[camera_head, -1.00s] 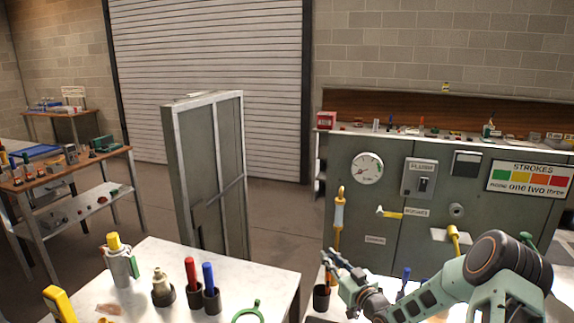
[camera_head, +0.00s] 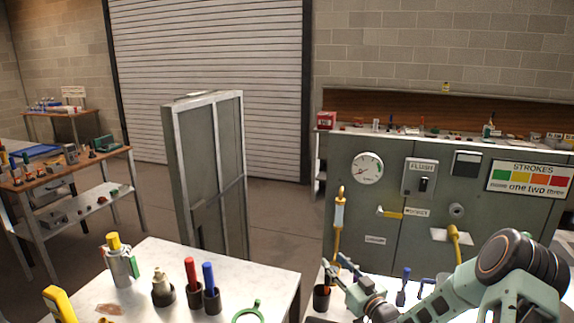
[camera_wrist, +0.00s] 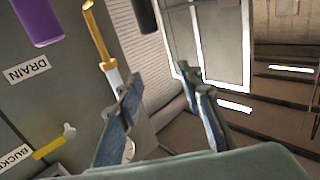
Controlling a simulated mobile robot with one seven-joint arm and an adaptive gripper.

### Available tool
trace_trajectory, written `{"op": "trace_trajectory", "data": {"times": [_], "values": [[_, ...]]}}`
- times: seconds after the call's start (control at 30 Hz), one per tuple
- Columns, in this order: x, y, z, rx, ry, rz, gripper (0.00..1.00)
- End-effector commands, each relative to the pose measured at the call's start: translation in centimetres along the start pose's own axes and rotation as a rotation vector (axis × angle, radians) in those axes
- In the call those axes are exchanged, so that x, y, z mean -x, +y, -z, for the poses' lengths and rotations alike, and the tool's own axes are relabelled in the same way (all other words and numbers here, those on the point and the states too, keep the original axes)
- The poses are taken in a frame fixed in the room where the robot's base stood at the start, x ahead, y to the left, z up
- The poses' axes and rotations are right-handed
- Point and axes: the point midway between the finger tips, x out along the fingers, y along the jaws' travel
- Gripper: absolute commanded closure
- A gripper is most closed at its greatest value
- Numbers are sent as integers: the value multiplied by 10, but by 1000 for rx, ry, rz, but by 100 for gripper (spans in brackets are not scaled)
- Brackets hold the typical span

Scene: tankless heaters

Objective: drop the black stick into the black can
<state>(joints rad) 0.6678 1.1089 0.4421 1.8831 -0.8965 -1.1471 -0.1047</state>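My gripper (camera_head: 341,268) is over the front right bench in the head view, just above and right of a black can (camera_head: 322,298). A reddish stick shows at this can's mouth. In the wrist view my gripper's fingers (camera_wrist: 165,105) are apart, with nothing between them. A dark rounded end (camera_wrist: 145,14) at the top edge there is cut off; I cannot tell whether it is the black stick or a can. No black stick can be made out for sure in the head view.
On the left white table stand black cups with a red stick (camera_head: 191,270) and a blue stick (camera_head: 209,275). A blue-handled item (camera_head: 404,285) stands right of my gripper. Behind is a green panel (camera_head: 385,225) with a yellow pipe (camera_head: 338,215). A purple object (camera_wrist: 37,20) shows in the wrist view.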

Motion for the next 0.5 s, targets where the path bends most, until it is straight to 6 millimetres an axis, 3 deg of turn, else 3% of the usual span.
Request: {"op": "trace_trajectory", "data": {"times": [0.1, 0.3, 0.5], "values": [[28, 1, 0, -2, -3, -2, 66], [66, 1, -1, -1, -2, -1, 66], [84, 0, 0, 0, 0, 0, 66]]}}
